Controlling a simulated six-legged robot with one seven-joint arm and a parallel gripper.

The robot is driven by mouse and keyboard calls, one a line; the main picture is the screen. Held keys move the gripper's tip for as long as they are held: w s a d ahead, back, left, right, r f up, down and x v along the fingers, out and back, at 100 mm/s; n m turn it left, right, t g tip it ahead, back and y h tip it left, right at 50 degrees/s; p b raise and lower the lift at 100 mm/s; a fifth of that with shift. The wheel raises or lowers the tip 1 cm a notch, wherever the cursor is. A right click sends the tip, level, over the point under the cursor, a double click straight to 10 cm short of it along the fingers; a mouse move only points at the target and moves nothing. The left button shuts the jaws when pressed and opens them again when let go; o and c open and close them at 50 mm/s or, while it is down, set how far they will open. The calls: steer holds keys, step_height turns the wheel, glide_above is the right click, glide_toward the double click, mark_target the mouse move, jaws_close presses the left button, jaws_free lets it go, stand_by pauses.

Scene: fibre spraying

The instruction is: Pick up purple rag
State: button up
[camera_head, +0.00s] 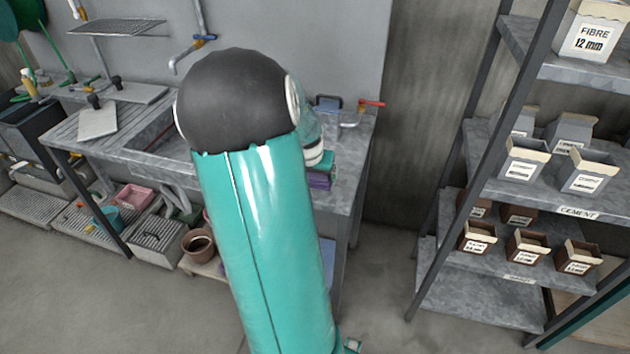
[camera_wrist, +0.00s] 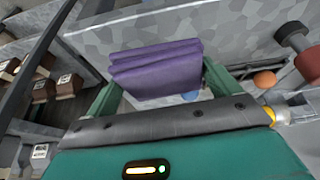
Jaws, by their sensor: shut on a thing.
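The purple rag (camera_wrist: 158,70) is a folded stack in the wrist view, between the two green fingers of my gripper (camera_wrist: 160,85). The gripper is shut on it. In the head view, a small part of the purple rag (camera_head: 320,181) shows just right of my arm, at the grey counter. My arm hides most of the gripper and part of the counter there. I cannot tell whether the rag touches the counter.
A grey counter (camera_head: 347,178) with a sink (camera_head: 160,130) stands against the wall. A metal shelf (camera_head: 478,262) with labelled boxes stands at right. Tubs and a brown pot (camera_head: 198,246) sit below the counter. Floor between counter and shelf is clear.

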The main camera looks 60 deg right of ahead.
steer(key=w+a+r, duration=0.7)
steer(key=w+r, duration=0.2)
steer(key=w, duration=0.2)
steer(key=shift+a+r, duration=0.15)
steer(key=shift+a, duration=0.25)
steer(key=shift+w, duration=0.15)
